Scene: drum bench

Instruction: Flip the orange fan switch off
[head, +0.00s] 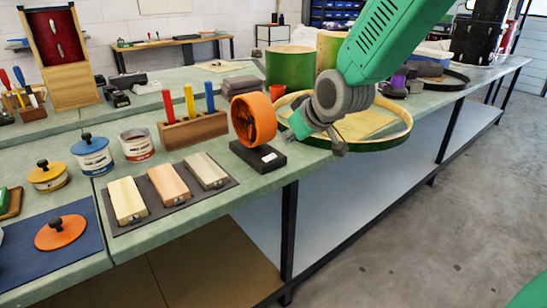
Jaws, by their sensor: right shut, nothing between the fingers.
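The orange fan (253,119) stands upright on a black base near the front edge of the bench. A small white switch (269,157) shows on top of the base, on its front right part. Which way the switch is set is too small to tell. My right gripper (338,149) is to the right of the fan, apart from it, above the large round hoop (386,145). It is shut and empty, with its fingers pointing down. My left gripper is not in view.
A wooden block with screwdrivers (194,129) stands left of the fan. Several wooden blocks lie on a dark mat (224,188) at the front left. A green drum shell (290,68) stands behind. Open floor (440,230) lies right of the bench.

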